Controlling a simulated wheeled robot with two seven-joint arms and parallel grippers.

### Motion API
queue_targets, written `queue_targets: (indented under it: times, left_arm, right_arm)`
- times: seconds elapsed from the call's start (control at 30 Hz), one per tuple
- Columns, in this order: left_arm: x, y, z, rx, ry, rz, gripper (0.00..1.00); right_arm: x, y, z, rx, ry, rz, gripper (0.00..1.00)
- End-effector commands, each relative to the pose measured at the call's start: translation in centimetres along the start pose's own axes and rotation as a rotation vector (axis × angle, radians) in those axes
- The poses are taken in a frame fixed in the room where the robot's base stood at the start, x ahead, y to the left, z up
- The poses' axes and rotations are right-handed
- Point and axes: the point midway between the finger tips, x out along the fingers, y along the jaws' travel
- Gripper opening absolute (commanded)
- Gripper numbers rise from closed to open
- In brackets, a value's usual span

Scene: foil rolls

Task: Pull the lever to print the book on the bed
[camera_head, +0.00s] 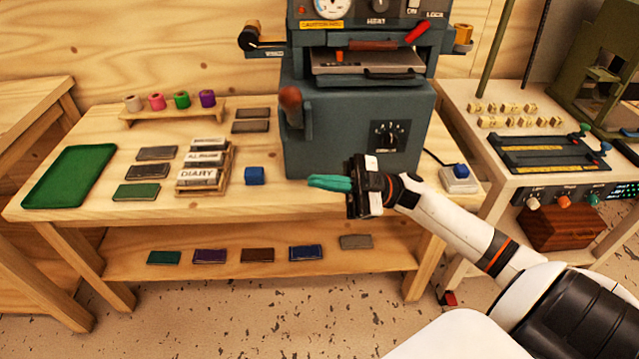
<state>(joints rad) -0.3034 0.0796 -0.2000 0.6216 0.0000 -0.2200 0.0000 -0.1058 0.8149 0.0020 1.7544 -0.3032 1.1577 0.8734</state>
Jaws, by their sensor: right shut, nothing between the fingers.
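The lever (291,104) is at the left front of the dark teal press and ends in a brown knob. The press bed (366,63) is a light plate in the slot of the press. The upper part of the press shades it, and I cannot clearly make out a book on it. My right gripper (318,183) has teal fingers that are shut and empty. It points left, in front of the lower part of the press, below and to the right of the lever knob, and appears apart from it. My left gripper is not in view.
A blue block (254,176) stands left of my right gripper. A rack of labelled blocks (204,168), a green tray (69,176) and foil rolls (157,101) are farther left. A white switch box with a blue button (459,178) is right of the press.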

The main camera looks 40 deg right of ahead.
Motion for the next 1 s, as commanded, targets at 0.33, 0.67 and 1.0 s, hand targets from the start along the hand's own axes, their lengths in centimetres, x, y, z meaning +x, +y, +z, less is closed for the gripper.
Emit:
queue_targets:
  times: [0.33,0.67,1.0]
  left_arm:
    - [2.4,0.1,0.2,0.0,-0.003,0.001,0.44]
    - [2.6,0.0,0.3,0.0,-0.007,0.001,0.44]
    - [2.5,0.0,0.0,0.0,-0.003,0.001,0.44]
  right_arm:
    - [-7.1,0.6,-0.4,0.003,0.001,0.001,0.0]
    - [-8.6,0.6,-0.1,0.002,-0.004,0.003,0.0]
    - [-8.5,0.6,-0.1,0.003,-0.004,0.003,0.0]
